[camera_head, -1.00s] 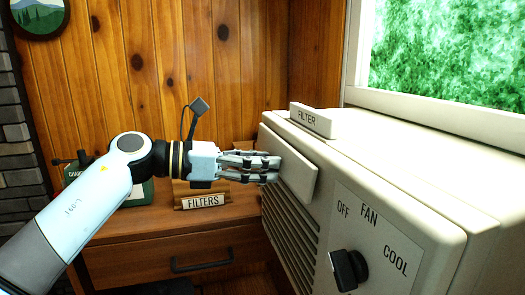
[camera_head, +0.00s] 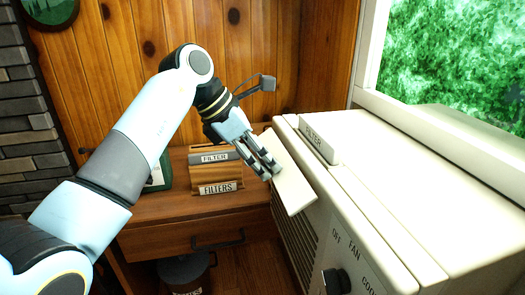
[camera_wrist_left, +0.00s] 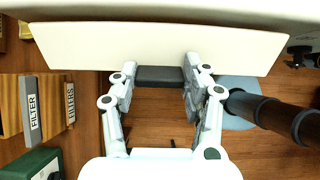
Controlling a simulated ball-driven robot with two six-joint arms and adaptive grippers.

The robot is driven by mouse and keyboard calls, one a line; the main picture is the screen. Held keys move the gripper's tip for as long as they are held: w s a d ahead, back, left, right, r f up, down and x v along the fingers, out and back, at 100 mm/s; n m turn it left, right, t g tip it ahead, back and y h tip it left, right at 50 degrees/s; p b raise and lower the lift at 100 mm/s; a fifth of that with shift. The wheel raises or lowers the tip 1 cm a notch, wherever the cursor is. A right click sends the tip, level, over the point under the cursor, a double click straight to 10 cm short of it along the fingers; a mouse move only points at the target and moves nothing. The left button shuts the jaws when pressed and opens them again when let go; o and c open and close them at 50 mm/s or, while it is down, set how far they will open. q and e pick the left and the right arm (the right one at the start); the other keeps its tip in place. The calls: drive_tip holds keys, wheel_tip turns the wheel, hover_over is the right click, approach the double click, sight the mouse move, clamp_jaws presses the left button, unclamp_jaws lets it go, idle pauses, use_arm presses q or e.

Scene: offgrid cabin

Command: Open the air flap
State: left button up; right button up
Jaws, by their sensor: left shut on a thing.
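The air flap (camera_head: 291,180) is a flat cream panel on the front of the cream air unit (camera_head: 400,190). It stands tilted out from the unit's front. My left gripper (camera_head: 268,170) is at the flap's outer edge, in front of the unit. In the left wrist view the flap (camera_wrist_left: 150,45) spans the top, and a black tab (camera_wrist_left: 159,76) at its edge sits between the gripper's fingers (camera_wrist_left: 160,84), which are shut on it. My right gripper is in neither view.
A filter (camera_head: 318,146) stands up from a slot in the unit's top. A wooden filter holder (camera_head: 217,173) and a green container (camera_head: 160,175) stand on the wooden cabinet behind. A dark knob (camera_head: 336,282) is low on the unit's front. A grey bin (camera_head: 184,272) is on the floor.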

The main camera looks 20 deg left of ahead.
use_arm(q)
drive_tip(key=shift+r+y+p, duration=0.3)
drive_tip(key=shift+g, duration=0.3)
drive_tip(key=o, duration=1.2)
drive_tip(key=shift+c, duration=0.2)
drive_tip(key=shift+r, duration=0.1)
drive_tip(key=v, duration=1.1)
drive_tip(key=shift+r, duration=0.3)
